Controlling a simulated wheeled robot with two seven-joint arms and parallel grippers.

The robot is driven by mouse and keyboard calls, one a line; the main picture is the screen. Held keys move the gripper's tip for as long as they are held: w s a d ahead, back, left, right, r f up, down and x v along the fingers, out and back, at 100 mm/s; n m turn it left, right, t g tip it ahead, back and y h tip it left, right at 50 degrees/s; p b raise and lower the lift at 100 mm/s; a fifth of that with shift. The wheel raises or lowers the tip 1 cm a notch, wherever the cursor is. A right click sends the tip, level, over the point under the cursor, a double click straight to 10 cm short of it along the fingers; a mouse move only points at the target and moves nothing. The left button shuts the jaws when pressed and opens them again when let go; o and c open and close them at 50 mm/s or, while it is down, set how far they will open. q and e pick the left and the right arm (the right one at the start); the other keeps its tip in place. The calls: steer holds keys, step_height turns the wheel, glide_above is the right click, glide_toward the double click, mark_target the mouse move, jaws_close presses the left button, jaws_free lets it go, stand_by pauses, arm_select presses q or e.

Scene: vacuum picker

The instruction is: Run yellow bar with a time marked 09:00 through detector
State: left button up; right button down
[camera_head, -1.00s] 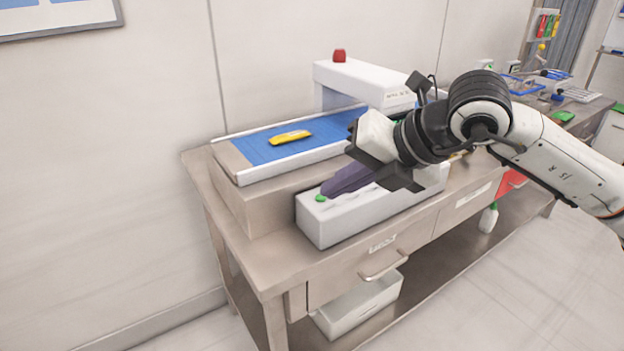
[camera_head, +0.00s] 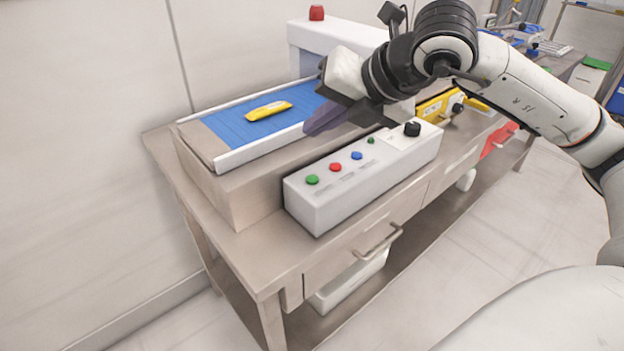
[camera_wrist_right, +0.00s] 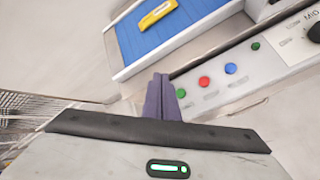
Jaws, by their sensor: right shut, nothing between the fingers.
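The yellow bar (camera_head: 269,110) lies on the blue conveyor belt (camera_head: 228,124) at its near left end; it also shows in the right wrist view (camera_wrist_right: 158,14). Its print is too small to read. The white detector housing (camera_head: 330,38) stands over the belt farther right, partly hidden by my right arm. My right gripper (camera_head: 312,130) is shut and empty, above the belt's front rail and behind the control box (camera_head: 318,205). Its purple fingers also show in the wrist view (camera_wrist_right: 161,88). The box has green (camera_head: 312,179), red (camera_head: 335,167) and blue (camera_head: 357,155) buttons and a black knob (camera_head: 412,129). My left gripper is out of view.
A red beacon (camera_head: 316,12) tops the detector. A yellow device (camera_head: 436,104) stands on the bench right of the control box. The bench (camera_head: 245,254) has a drawer and a white bin (camera_head: 345,282) below. Floor in front is clear.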

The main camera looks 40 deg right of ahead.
steer(key=b, duration=0.4)
glide_above(312, 179)
steer(key=s, duration=0.1)
steer(key=f, duration=0.6)
steer(key=shift+s+d+f, duration=0.1)
steer(key=shift+d+f, duration=0.1)
steer(key=shift+f, duration=0.15)
steer(key=shift+f+b, duration=0.5)
steer(key=shift+b, duration=0.25)
arm_select(q)
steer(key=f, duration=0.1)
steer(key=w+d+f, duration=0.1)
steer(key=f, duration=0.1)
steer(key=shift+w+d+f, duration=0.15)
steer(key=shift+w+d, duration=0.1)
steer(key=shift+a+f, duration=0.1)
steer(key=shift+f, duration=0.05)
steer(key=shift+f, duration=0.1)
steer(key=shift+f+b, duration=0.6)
steer(key=shift+b, duration=0.1)
arm_select(e)
steer(key=shift+f, duration=0.4)
